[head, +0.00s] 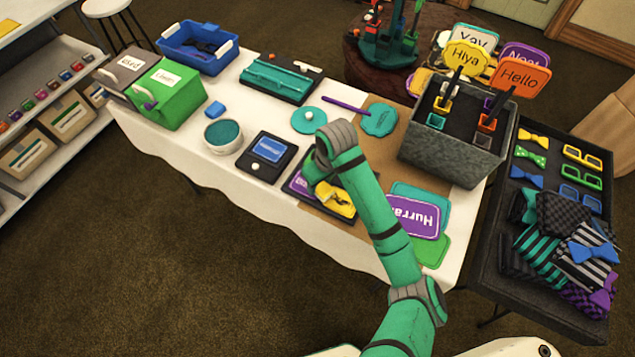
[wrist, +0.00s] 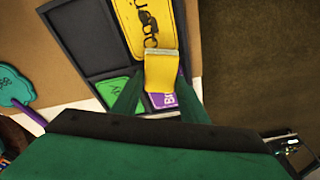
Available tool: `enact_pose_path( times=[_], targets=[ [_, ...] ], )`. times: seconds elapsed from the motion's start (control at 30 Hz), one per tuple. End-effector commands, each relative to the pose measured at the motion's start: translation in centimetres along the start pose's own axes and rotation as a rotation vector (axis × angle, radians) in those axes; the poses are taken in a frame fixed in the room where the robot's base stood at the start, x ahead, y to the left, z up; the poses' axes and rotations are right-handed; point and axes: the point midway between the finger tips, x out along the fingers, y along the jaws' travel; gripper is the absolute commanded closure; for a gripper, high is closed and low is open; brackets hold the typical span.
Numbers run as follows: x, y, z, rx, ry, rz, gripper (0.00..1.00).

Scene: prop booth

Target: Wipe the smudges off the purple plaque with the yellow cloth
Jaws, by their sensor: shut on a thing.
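My gripper (wrist: 157,88) is shut on the yellow cloth (wrist: 160,72), which hangs between its green fingers. Below it is a black tray (wrist: 88,62) with compartments. A purple plaque (wrist: 162,100) with pale letters lies in one compartment, mostly hidden by the cloth and gripper. It also shows beside my gripper in the head view (head: 299,184). I cannot tell whether the cloth touches it, and I see no smudges on its visible part. A yellow plaque (wrist: 140,22) with dark letters lies in the compartment above, partly under the cloth.
A green plaque (wrist: 113,92) lies left of the purple one. Another purple plaque, lettered "Hurra" (head: 428,214), lies right of my arm among green and teal plaques.

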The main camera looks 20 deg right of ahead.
Motion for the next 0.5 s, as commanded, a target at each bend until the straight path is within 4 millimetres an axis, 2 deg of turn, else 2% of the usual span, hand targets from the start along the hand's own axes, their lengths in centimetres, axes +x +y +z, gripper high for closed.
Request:
enact_pose_path(
  times=[0.03, 0.5],
  targets=[
    [-1.4, -0.1, -0.5, -0.008, 0.004, 0.003, 0.96],
    [-5.5, -0.4, -1.3, -0.009, 0.003, 0.002, 0.96]
  ],
)
